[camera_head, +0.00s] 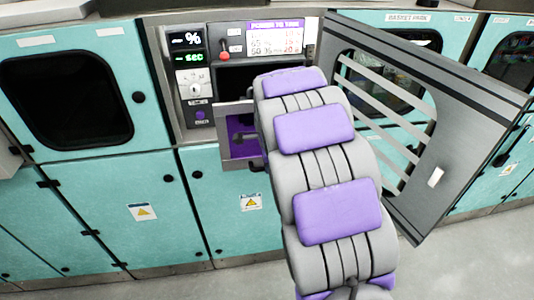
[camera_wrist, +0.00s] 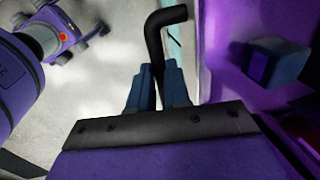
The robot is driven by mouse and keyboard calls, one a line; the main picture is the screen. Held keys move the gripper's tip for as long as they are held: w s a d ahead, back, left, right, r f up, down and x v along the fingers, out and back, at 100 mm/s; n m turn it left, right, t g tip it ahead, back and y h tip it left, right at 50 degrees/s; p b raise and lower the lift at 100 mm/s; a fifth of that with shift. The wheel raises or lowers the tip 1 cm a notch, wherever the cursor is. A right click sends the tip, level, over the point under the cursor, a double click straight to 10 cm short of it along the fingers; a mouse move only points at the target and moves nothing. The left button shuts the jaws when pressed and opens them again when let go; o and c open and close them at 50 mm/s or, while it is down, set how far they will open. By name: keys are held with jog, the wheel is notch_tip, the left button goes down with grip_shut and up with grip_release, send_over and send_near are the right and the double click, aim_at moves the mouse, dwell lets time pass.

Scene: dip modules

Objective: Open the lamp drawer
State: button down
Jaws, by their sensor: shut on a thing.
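The lamp drawer (camera_head: 226,146) is a grey-edged tray with a purple inside, standing out from the machine's control panel in the head view. My arm covers its right part. In the wrist view its purple side (camera_wrist: 215,45) is at the right, and a dark blue block (camera_wrist: 278,62) shows against the purple. My gripper (camera_wrist: 157,88) has two blue fingers shut on a black bent handle (camera_wrist: 168,18). In the head view my arm hides the gripper.
A grey slatted door (camera_head: 460,100) hangs open to the right of my arm. The panel (camera_head: 195,90) above the drawer has displays and a knob. Teal cabinets (camera_head: 90,200) line the wall. Bare floor (camera_head: 470,265) shows at the lower right.

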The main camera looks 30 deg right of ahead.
jog(key=s+a+p, duration=0.1)
jog(key=s+a, duration=0.2)
jog(key=s, duration=0.8)
jog(key=shift+s+a, duration=0.2)
jog(key=shift+s, duration=0.05)
jog(key=c, duration=1.1)
grip_release()
jog(key=s+a+r+p, duration=0.1)
jog(key=s+r+p, duration=0.1)
jog(key=r, duration=1.5)
jog(key=shift+s, duration=0.6)
